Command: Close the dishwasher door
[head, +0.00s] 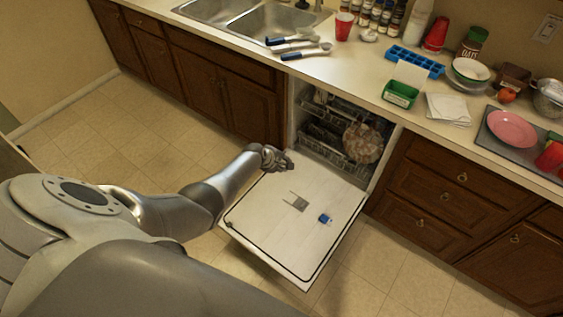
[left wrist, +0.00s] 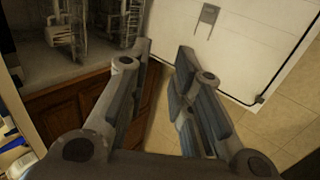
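The dishwasher door (head: 272,240) is folded down and lies roughly level, its white inner face up, with a grey latch plate and a small blue item on it. The dishwasher opening (head: 342,135) behind it shows racks with dishes. My left gripper (head: 281,160) is by the door's left side near the hinge end. In the left wrist view, my left gripper (left wrist: 163,62) has its fingers apart with nothing between them. The door (left wrist: 255,45) shows at upper right there, beyond the fingers. No right gripper shows.
Wooden cabinets (head: 225,95) stand left of the dishwasher, and drawers (head: 460,185) stand right. The counter above holds a sink (head: 265,20), ladles, a red cup (head: 344,26), a blue tray (head: 415,61) and dishes. The tiled floor (head: 110,140) is clear around the door.

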